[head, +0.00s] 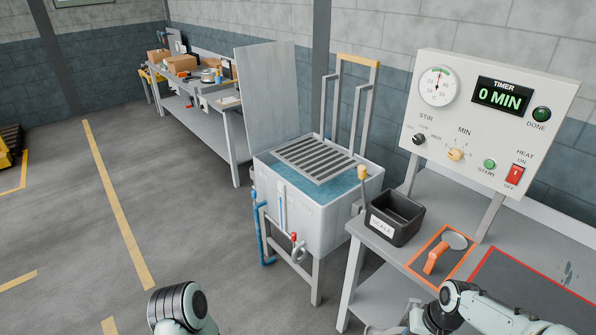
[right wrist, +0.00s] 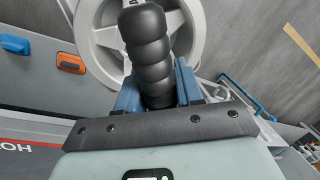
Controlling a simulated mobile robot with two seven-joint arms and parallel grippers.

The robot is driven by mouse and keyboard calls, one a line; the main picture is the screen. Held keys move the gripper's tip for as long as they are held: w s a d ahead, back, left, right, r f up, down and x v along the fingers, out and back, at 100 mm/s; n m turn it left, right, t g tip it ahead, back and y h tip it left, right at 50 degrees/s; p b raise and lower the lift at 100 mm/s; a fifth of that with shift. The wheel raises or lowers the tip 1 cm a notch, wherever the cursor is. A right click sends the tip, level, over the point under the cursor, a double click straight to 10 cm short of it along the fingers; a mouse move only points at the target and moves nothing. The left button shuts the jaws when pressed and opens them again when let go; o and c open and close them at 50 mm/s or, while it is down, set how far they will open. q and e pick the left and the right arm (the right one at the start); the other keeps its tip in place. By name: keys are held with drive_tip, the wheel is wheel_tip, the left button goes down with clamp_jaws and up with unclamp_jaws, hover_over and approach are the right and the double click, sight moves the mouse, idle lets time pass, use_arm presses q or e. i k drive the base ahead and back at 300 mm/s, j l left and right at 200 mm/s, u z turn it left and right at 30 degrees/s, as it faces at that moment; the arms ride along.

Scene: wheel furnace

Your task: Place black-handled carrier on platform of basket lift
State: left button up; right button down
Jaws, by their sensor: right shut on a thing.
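The basket lift's slatted platform (head: 314,158) sits level over the water in the white tank (head: 297,214), with its yellow-topped frame (head: 358,62) standing behind. In the right wrist view, my right gripper (right wrist: 157,85) is shut on the ribbed black handle (right wrist: 147,42) of the carrier. A light grey spoked wheel (right wrist: 92,40) shows beyond the handle; how it joins the carrier is hidden. The carrier and right gripper are outside the head view. My left gripper is not in view.
Right of the tank, a bench (head: 392,258) bears a black scale bin (head: 395,218), an orange-handled tool (head: 436,258) and a control panel (head: 488,120) reading 0 MIN. A grey upright panel (head: 266,98) stands behind the tank's left. Open floor (head: 190,225) lies left.

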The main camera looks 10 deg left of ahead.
sight(315, 156)
drive_tip(key=i+j+u, duration=0.15)
drive_tip(key=j, duration=0.25)
drive_tip(key=i+j+u, duration=0.15)
drive_tip(key=i+j, duration=0.15)
drive_tip(key=i+j+u, duration=0.15)
drive_tip(key=j, duration=0.3)
drive_tip(key=i+j, duration=0.45)
drive_tip(key=j, duration=0.15)
drive_tip(key=i+j, duration=0.5)
drive_tip(key=j+u, duration=0.05)
drive_tip(key=j, duration=0.05)
